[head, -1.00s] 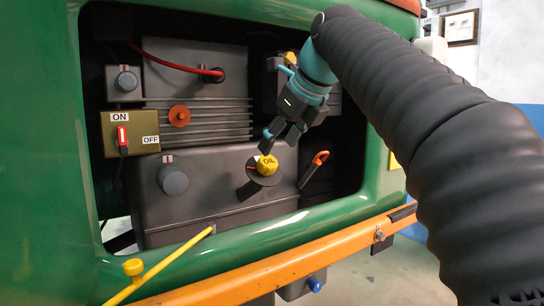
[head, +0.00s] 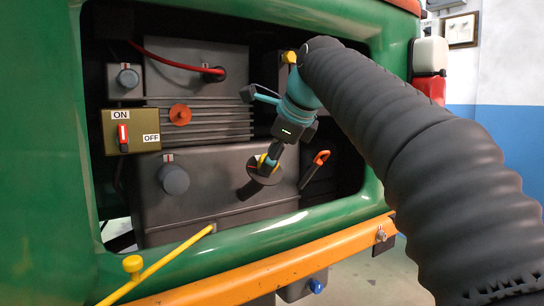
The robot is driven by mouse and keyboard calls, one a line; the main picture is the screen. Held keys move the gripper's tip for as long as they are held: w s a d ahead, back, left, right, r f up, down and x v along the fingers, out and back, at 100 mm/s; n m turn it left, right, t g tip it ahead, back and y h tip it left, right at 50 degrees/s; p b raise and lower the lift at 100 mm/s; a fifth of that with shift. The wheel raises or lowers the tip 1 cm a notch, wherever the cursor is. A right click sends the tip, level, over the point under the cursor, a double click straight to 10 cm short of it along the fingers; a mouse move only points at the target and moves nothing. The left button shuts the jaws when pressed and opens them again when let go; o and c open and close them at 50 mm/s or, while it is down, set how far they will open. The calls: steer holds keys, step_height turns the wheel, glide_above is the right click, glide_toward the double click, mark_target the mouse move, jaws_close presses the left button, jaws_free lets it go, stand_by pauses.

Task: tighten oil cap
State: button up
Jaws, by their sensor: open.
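The jaws are open, and I cannot tell whether a finger touches the cap.
An orange-handled dipstick (head: 321,157) stands close right of the cap. A grey knob (head: 173,179) and an ON/OFF switch box (head: 130,131) lie to the left. The green body frame (head: 290,222) and orange rail (head: 270,275) edge the bay below.

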steer(key=n, duration=0.4)
steer(key=shift+p, duration=0.4)
steer(key=n, duration=0.4)
steer(key=shift+n, duration=0.3)
steer(key=c, duration=0.9)
